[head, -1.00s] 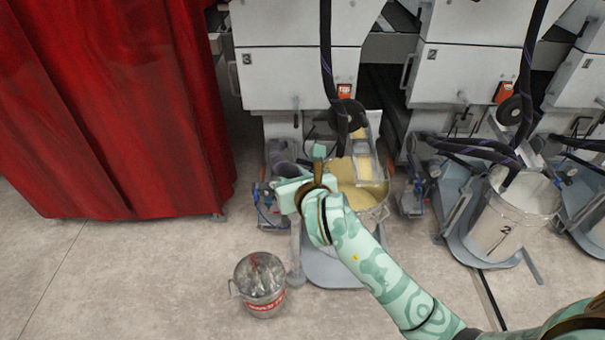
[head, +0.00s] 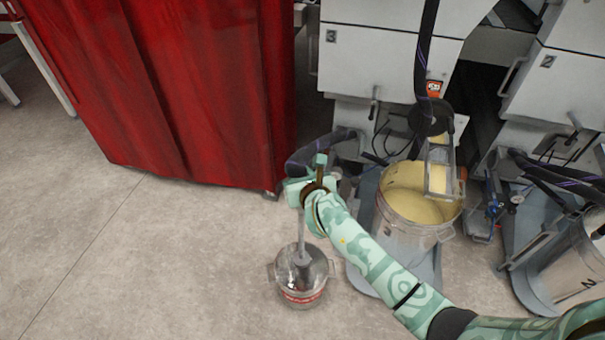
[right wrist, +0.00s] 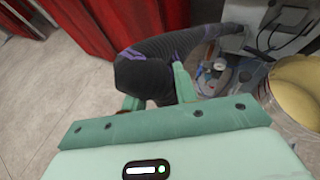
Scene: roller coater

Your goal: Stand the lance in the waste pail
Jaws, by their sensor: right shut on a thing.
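My right gripper (head: 308,180) is shut on the lance and holds it roughly upright above the waste pail. The lance's grey shaft (head: 301,232) runs down from the gripper, and its wider lower end overlaps the pail's mouth. I cannot tell whether that end is inside the rim or just above it. The waste pail (head: 302,297) is a small metal pail with a red label, standing on the floor. In the right wrist view the dark top of the lance (right wrist: 140,78) lies between the two fingers (right wrist: 157,95); its lower part is hidden. My left gripper is not in view.
A bucket of yellow coating (head: 405,226) stands on a grey base right of my arm. A dark hose (head: 325,147) reaches from the machine to the gripper. A red curtain (head: 190,90) hangs at the left. The floor left of the pail is clear.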

